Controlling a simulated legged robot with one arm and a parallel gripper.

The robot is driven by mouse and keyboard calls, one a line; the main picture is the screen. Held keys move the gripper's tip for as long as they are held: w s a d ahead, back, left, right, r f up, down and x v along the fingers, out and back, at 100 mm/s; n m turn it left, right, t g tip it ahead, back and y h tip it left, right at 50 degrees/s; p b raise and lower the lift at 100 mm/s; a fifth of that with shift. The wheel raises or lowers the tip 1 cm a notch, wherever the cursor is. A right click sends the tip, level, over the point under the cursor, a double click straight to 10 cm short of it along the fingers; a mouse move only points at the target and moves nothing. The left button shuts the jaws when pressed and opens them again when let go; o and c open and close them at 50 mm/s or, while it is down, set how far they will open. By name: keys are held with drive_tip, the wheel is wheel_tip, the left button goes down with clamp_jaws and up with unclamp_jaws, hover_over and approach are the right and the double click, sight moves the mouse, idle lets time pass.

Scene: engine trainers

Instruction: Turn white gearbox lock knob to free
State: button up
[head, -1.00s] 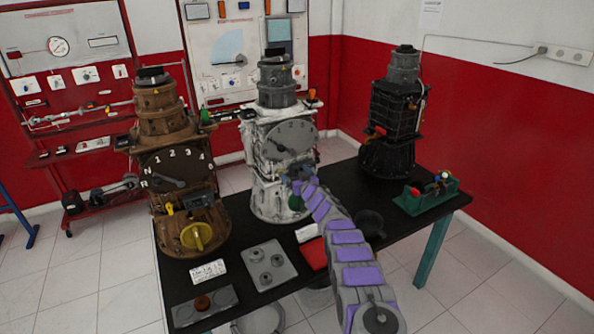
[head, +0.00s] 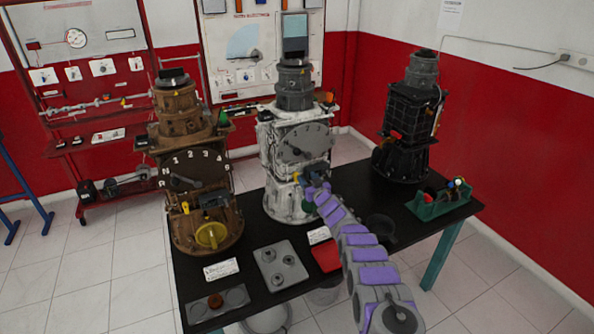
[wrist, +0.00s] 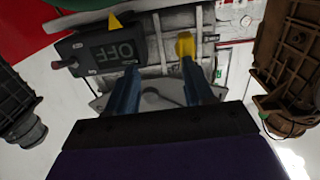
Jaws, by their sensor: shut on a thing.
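The white gearbox (head: 283,148) stands upright on the black table, its grey dial facing me. My gripper (head: 318,186) is at its lower front; its two blue fingers (wrist: 160,75) show apart in the wrist view, pointing at the white housing. A yellow knob (wrist: 185,46) is by the tip of the right finger. A dark box reading OFF (wrist: 112,52) is beside the left finger. Part of a green round piece (wrist: 95,8) shows at the top edge. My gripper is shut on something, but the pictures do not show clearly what.
A brown gearbox (head: 185,130) stands to the left and a black one (head: 408,120) to the right. The front of the table holds a grey plate with knobs (head: 270,272), a red pad (head: 326,254) and a dark bowl (head: 380,226). A green tray (head: 440,204) sits at the right end.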

drive_tip(key=shift+d+f+p, duration=0.15)
drive_tip(key=shift+f+p, duration=0.35)
drive_tip(key=shift+f, duration=0.25)
drive_tip(key=p+v, duration=0.5)
drive_tip(key=v, duration=1.2)
drive_tip(key=shift+d, duration=0.3)
idle(0.4)
drive_tip(key=shift+s, duration=0.25)
drive_tip(key=v, duration=1.7)
drive_tip(key=shift+r+b, duration=0.2)
drive_tip(key=shift+b, duration=0.1)
